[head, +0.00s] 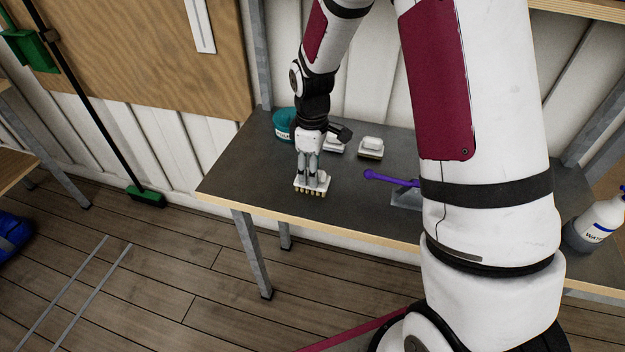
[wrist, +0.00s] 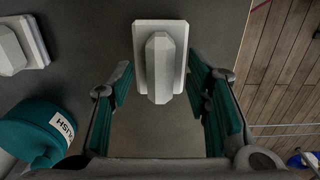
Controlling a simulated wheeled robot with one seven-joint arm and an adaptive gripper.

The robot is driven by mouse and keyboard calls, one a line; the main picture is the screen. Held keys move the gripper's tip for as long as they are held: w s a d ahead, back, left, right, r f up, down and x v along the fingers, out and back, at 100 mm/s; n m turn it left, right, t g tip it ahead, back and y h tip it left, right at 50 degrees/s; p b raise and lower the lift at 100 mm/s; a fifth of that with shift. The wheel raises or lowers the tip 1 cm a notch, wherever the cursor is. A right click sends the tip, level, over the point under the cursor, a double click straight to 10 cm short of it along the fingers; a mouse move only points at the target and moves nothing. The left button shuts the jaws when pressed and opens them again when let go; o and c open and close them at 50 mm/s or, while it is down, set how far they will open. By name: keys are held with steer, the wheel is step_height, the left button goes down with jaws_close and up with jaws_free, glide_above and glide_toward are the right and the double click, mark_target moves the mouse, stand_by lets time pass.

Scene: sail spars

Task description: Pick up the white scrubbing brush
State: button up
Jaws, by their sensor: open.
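The white scrubbing brush (head: 322,184) lies bristles down on the dark table near its front left edge. In the wrist view the white brush (wrist: 160,65) shows from above, its raised grip lengthwise between the fingertips. My gripper (head: 310,172) is directly over the brush, pointing down. In the wrist view my gripper (wrist: 160,95) is open, with one teal-padded finger on each side of the brush and gaps between. The head view does not show clearly whether the fingers touch it.
Two similar white brushes stand behind, one (head: 370,147) to the right and one (head: 334,147) partly behind my arm. A teal tub (head: 284,124) is at the back left. A purple-handled tool (head: 390,179) lies right of the gripper. A spray bottle (head: 597,222) stands far right.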

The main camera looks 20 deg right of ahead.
steer(key=shift+f, duration=0.45)
jaws_close()
steer(key=shift+r, duration=0.5)
steer(key=r, duration=0.1)
steer(key=s+r, duration=0.1)
steer(key=shift+d+r, duration=0.1)
steer(key=shift+r, duration=0.25)
steer(key=s+d+r, duration=0.1)
steer(key=s+d, duration=0.1)
steer(key=s, duration=1.3)
steer(key=shift+d+r, duration=0.15)
steer(key=shift+d, duration=0.15)
